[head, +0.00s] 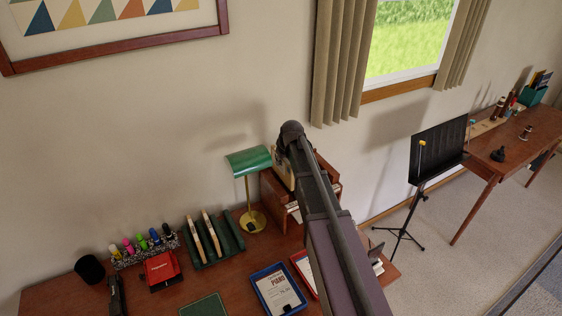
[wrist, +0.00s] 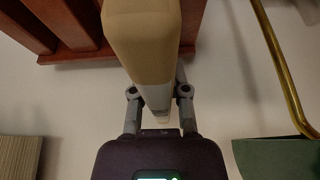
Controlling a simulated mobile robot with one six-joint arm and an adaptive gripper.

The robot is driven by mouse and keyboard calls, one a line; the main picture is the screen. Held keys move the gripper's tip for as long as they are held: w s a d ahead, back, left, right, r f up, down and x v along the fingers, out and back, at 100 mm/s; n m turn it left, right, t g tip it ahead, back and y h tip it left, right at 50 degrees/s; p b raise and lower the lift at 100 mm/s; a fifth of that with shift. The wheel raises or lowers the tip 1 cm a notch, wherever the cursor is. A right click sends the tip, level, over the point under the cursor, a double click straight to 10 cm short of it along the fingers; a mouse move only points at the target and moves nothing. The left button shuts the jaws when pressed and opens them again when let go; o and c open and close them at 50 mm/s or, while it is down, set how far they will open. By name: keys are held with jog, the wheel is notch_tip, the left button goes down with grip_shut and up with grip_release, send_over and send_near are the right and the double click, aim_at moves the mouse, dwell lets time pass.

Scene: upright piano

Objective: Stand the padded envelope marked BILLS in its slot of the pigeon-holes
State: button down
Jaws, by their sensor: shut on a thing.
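The padded envelope (wrist: 145,40) is a tan, thick piece held in my gripper (wrist: 158,95) in the wrist view. A bit of it shows beside my arm in the head view (head: 281,170). Its BILLS marking is not visible. The gripper is shut on it, one finger on each side. The pigeon-holes (head: 270,192) are a dark reddish wooden rack on the desk, partly hidden behind my arm. They also show at the upper left of the wrist view (wrist: 72,54). The envelope overlaps the rack in the head view; whether it is inside a slot I cannot tell.
A green-shaded brass lamp (head: 248,163) stands close left of the rack; its shade also shows in the wrist view (wrist: 275,158). A green rack (head: 216,246), a red item (head: 162,268) and a blue tray (head: 276,276) are further forward and left. A music stand (head: 437,155) is right.

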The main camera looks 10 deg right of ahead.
aim_at(281, 172)
jog(key=shift+f+b, duration=2.55)
jog(key=shift+f, duration=0.25)
jog(key=c, duration=0.5)
grip_release()
jog(key=shift+c, duration=0.2)
notch_tip(281, 172, up, 14)
jog(key=p, duration=1.3)
jog(key=shift+f+p, duration=0.1)
jog(key=shift+p, duration=0.3)
